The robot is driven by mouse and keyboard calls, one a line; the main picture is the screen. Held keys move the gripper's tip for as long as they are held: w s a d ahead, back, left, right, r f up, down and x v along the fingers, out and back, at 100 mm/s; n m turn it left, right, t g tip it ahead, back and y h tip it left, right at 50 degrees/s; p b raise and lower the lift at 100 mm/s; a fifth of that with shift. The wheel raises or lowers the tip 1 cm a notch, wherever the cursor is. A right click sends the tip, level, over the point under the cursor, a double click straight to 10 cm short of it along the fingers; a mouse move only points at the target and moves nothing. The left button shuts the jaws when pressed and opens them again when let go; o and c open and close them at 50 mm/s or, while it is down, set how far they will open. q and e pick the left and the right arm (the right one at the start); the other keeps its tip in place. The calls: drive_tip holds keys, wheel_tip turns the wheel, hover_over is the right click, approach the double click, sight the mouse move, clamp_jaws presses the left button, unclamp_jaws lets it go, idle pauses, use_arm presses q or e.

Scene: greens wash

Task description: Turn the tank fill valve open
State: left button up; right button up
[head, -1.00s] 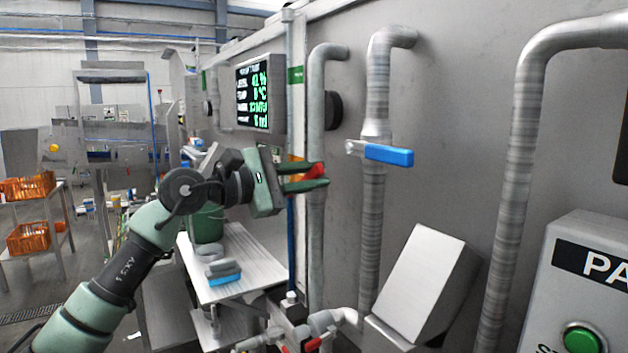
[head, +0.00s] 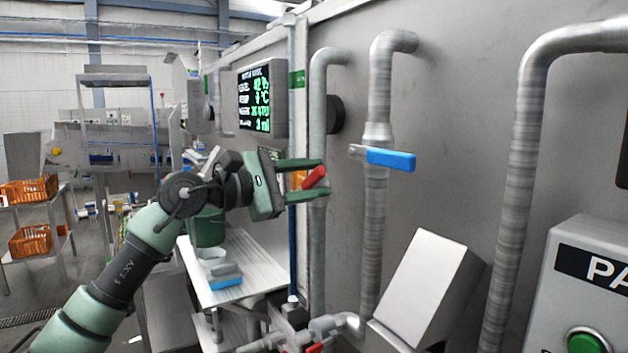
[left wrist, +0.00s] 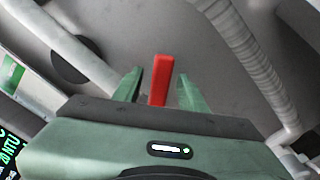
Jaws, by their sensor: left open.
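A red valve lever (head: 314,177) sits on the vertical grey pipe beside the display, tilted up to the right in the head view. My left gripper (head: 325,178) is open, one finger above the lever and one below it. In the left wrist view the red lever (left wrist: 161,80) stands between the two green fingers, with a gap on each side. The valve body behind the lever is mostly hidden by my gripper. A second valve with a blue lever (head: 391,159) is on the pipe to the right, its lever nearly level. I cannot read a label telling which is the tank fill valve.
A display with green text (head: 254,100) hangs left of the pipes. A tilted grey box (head: 424,288) and a panel with a green button (head: 586,345) stand at lower right. A bench (head: 262,262) with a blue-based brush (head: 226,284) is below my arm.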

use_arm(q)
drive_tip(key=b+v, duration=0.2)
drive_tip(key=v, duration=0.5)
drive_tip(key=shift+a+b, duration=0.2)
drive_tip(key=shift+b, duration=0.2)
drive_tip(key=shift+s, duration=0.1)
